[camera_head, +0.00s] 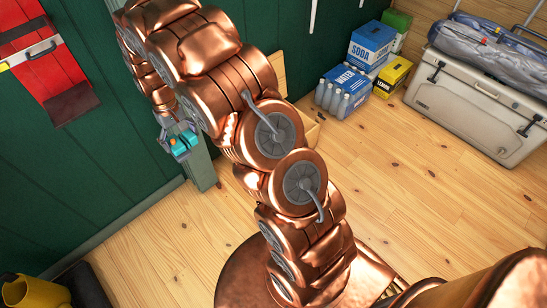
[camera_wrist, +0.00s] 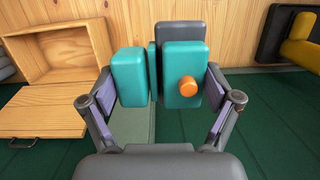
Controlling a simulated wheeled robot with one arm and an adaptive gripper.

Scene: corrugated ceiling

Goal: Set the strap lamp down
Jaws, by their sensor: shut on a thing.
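The strap lamp (camera_wrist: 184,62) is teal with an orange knob and a dark grey part behind it. A second teal block (camera_wrist: 130,77) sits left of it, and I cannot tell whether it is part of the lamp. My gripper (camera_head: 181,141) is shut on the lamp, its purple fingers on both sides in the wrist view (camera_wrist: 157,88). In the head view the lamp (camera_head: 184,144) is small, held in front of a grey-green post (camera_head: 201,170) by the green wall. Whether the lamp touches the post cannot be told.
An open wooden box (camera_wrist: 60,72) lies on the floor beside the post. Drink packs (camera_head: 372,43) and a pale cooler (camera_head: 470,105) stand at the back right. A yellow can (camera_head: 35,292) and a red item on the wall (camera_head: 42,68) are at left.

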